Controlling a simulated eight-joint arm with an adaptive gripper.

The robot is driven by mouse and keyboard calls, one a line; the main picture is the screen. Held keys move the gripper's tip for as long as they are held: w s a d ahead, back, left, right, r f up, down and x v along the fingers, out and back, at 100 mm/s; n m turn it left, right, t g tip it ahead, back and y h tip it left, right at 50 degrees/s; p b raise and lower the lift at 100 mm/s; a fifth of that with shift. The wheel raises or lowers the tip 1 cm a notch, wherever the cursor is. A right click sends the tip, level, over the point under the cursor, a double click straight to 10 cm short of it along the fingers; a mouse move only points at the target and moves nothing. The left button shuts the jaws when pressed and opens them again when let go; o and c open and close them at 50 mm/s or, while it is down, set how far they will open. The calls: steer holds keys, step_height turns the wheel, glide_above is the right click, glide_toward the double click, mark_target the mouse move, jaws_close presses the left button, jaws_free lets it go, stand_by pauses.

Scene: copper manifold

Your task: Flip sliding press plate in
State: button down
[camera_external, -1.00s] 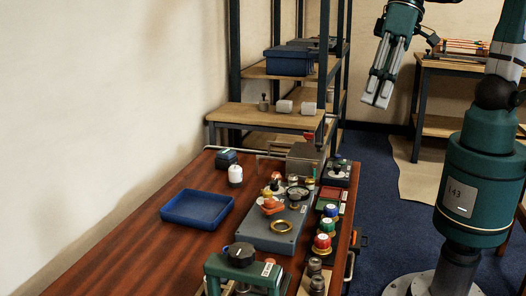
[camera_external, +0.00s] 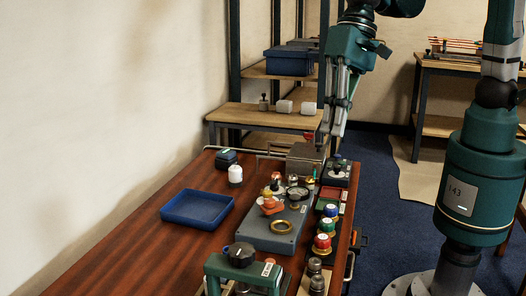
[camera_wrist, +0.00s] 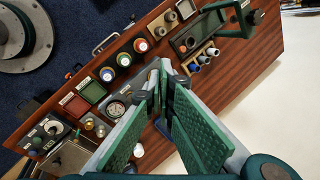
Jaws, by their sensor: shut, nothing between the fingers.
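My gripper (camera_external: 332,143) is shut and empty, pointing down above the far right end of the wooden table. Its closed fingers (camera_wrist: 160,72) cover the middle of the wrist view. A green press-like frame (camera_external: 241,270) with a black knob stands at the near end of the table, well away from my gripper. It also shows at the upper right of the wrist view (camera_wrist: 213,28). A grey metal plate or box (camera_external: 304,154) lies at the table's far end, close to my gripper in the picture. I cannot tell which part is the sliding press plate.
A blue tray (camera_external: 198,208) lies on the left of the table (camera_external: 150,252). A grey panel (camera_external: 270,236) with a gauge and a brass ring is in the middle. Coloured knobs (camera_external: 323,242) line the right edge. A shelf (camera_external: 268,117) stands behind.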

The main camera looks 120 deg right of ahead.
steer(key=w+d+f+m+g+y, duration=0.1)
steer(key=w+d+f+m, duration=0.1)
steer(key=w+f+m, duration=0.7)
steer(key=w+f, duration=0.4)
steer(key=f, duration=0.2)
steer(key=shift+w+f+g+p, duration=0.2)
steer(key=shift+f+g+p, duration=0.1)
steer(key=shift+f+p, duration=0.1)
steer(key=shift+a, duration=0.1)
steer(key=shift+b+x, duration=1.15)
steer(key=shift+x, duration=3.8)
steer(key=shift+s+a, duration=0.1)
steer(key=w+a, duration=0.9)
steer(key=shift+w+a, duration=0.3)
steer(key=shift+w, duration=0.05)
steer(key=shift+r, duration=0.15)
